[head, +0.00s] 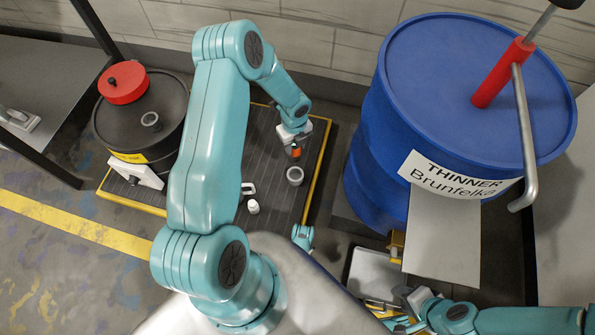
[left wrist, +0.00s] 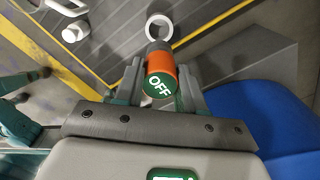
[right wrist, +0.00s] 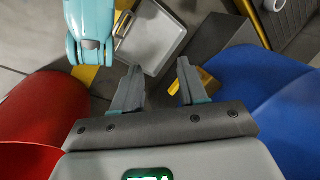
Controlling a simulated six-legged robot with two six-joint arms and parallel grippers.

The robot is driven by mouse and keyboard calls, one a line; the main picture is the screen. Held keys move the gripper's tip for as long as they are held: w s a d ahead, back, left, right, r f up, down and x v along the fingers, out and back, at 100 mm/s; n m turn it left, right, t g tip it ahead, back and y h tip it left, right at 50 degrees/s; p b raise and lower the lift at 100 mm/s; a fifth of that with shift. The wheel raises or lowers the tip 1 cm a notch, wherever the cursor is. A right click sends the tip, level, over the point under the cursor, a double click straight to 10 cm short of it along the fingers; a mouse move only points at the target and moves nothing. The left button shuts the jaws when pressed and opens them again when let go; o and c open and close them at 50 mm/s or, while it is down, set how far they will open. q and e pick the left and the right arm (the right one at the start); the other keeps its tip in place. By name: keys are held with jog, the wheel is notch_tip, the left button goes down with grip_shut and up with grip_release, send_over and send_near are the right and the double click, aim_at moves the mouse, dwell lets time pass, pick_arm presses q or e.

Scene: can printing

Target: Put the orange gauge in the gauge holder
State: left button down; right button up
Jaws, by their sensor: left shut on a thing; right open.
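The orange gauge (left wrist: 162,66) is a short orange cylinder with a green end marked OFF and a grey lower end. My left gripper (head: 295,144) is shut on it; the gauge also shows as a small orange spot in the head view (head: 296,153). A grey round open cup (head: 295,176), which looks like the gauge holder, stands on the dark ribbed platform. In the left wrist view it shows as a pale ring (left wrist: 159,27) just beyond the gauge, apart from it. My right gripper (right wrist: 156,72) is open and empty, at the lower right of the head view.
A blue THINNER drum (head: 380,150) stands right of the platform (head: 280,215). A dark barrel (head: 112,122) with a red lid piece (head: 123,84) stands left. A grey tray (head: 375,272) is near my right gripper.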

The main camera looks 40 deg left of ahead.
pick_arm(q)
notch_tip(320, 180, down, 15)
jog(key=b, duration=0.6)
jog(key=shift+s, duration=0.1)
jog(key=shift+f, duration=0.2)
pick_arm(e)
jog(key=w+f+t, duration=0.2)
jog(key=w+f, duration=0.2)
jog(key=f, duration=0.3)
jog(key=shift+d, duration=0.45)
pick_arm(q)
jog(key=shift+f, duration=0.2)
jog(key=c, duration=0.7)
grip_release()
pick_arm(e)
jog(key=shift+w+f, duration=0.1)
